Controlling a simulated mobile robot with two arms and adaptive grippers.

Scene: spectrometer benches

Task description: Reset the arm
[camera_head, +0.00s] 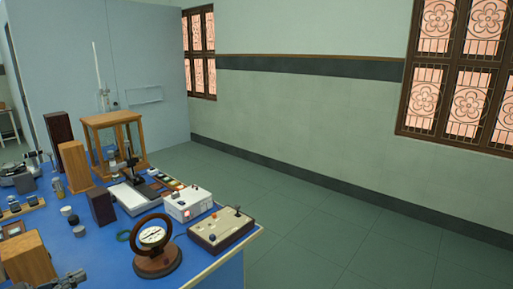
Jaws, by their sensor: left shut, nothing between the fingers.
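My left gripper (74,278) shows only in part at the bottom left edge of the head view, in front of the bench. It is shut and empty. Most of my left arm is out of the picture. The blue-topped bench (215,259) fills the lower left, with a wooden block (28,259) beside the gripper in the picture. My right gripper is not in view.
A round dial instrument (154,240), a white meter box (188,204) and a switch box (221,229) stand near the bench's right end. A wooden glass-sided case (112,137) stands behind. The floor (350,235) to the right is clear.

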